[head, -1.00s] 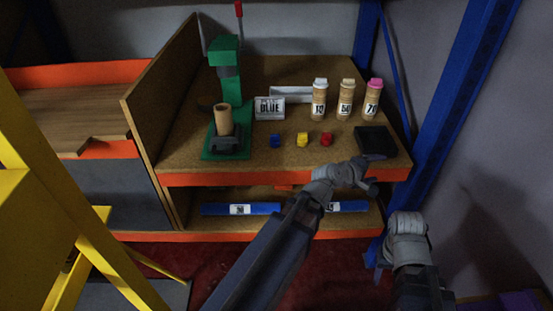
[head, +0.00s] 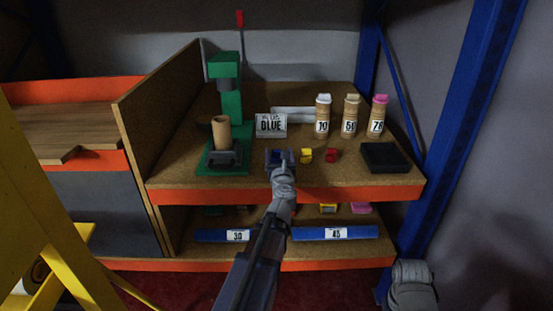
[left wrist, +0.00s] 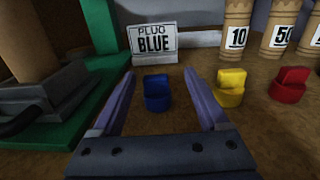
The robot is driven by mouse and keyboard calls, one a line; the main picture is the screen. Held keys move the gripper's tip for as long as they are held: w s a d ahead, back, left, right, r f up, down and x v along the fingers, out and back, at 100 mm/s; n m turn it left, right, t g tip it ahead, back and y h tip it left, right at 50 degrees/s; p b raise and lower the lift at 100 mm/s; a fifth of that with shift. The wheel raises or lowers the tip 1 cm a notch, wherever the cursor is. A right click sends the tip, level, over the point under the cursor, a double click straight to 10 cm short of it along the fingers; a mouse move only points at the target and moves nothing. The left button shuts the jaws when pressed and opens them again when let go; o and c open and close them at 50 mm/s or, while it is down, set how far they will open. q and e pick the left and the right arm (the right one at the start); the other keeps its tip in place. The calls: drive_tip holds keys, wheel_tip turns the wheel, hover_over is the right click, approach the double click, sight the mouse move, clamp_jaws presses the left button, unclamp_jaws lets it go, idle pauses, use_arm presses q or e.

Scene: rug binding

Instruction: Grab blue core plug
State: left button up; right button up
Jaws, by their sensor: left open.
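The blue core plug (left wrist: 157,95) stands on the brown shelf board, ahead of my left gripper (left wrist: 160,90) and between the lines of its two open fingers in the left wrist view. In the head view my left gripper (head: 280,156) covers most of the blue plug. The gripper is open and empty. The yellow plug (head: 305,156) and red plug (head: 331,155) stand to the right of it. A sign (left wrist: 153,40) reading "PLUG BLUE" stands behind the blue plug. My right gripper cannot be made out; only part of my right arm shows at the lower right.
A green press (head: 229,95) with a cardboard tube (head: 221,132) stands to the left. Several numbered tubes (head: 322,116) stand at the back right. A black tray (head: 385,157) lies at the right. Blue rolls (head: 337,233) lie on the lower shelf.

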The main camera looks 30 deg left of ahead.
use_arm(q)
drive_tip(key=shift+a+f+x, duration=0.1)
drive_tip(key=shift+x, duration=1.4)
drive_tip(key=shift+a+f+x, duration=0.1)
drive_tip(key=shift+a+x, duration=0.05)
drive_tip(key=shift+x, duration=1.35)
drive_tip(key=shift+s, duration=0.2)
clamp_jaws()
